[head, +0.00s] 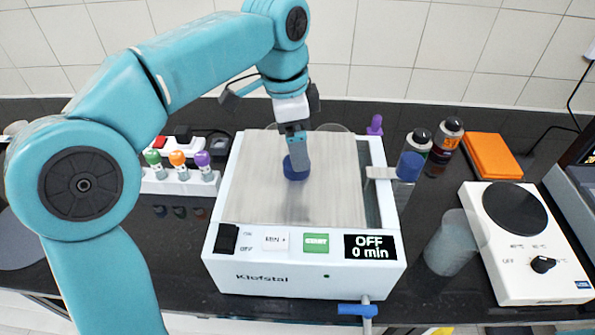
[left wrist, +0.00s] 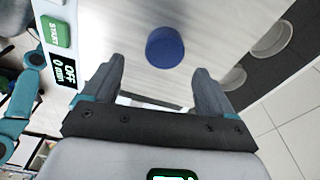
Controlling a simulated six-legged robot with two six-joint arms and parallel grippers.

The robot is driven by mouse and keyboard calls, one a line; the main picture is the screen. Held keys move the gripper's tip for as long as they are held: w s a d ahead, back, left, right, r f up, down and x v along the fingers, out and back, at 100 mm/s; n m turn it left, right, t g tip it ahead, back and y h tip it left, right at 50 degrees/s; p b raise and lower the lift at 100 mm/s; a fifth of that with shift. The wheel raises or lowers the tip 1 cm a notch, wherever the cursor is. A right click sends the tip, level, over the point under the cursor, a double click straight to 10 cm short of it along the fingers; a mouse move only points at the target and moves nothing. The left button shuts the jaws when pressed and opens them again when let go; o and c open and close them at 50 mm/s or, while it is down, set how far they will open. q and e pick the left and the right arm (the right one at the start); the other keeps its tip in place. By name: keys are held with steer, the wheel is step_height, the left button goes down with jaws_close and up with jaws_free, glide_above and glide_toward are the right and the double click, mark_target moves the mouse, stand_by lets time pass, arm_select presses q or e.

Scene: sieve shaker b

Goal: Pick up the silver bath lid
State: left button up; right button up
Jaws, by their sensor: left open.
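The silver bath lid (head: 250,190) is a flat brushed-metal plate with a round blue knob (head: 296,169) at its middle. It lies on top of the white bath (head: 270,273), whose display reads OFF, 0 min. My left gripper (head: 298,148) points down over the lid, just above the knob, and partly hides it in the head view. In the left wrist view the left gripper (left wrist: 158,72) is open, with one finger to each side. The knob (left wrist: 165,47) shows beyond the fingertips, roughly between them, and is not held. My right gripper is not in view.
A rack (head: 180,184) of colour-capped tubes stands left of the bath. Right of it are dark bottles (head: 446,145), a clear beaker (head: 452,245), an orange box (head: 492,156) and a white hotplate (head: 530,255). A blue tap (head: 358,310) sticks out in front.

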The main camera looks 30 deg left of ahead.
arm_select(q)
steer(key=f, duration=0.4)
steer(key=shift+a, duration=0.25)
steer(key=shift+w+d+f, duration=0.1)
steer(key=shift+w+f, duration=0.2)
steer(key=shift+f, duration=0.15)
steer(key=shift+s+r, duration=0.1)
steer(key=shift+s, duration=0.05)
steer(key=c, duration=1.5)
steer(key=shift+r+p, duration=3.05)
steer(key=shift+r, duration=6.95)
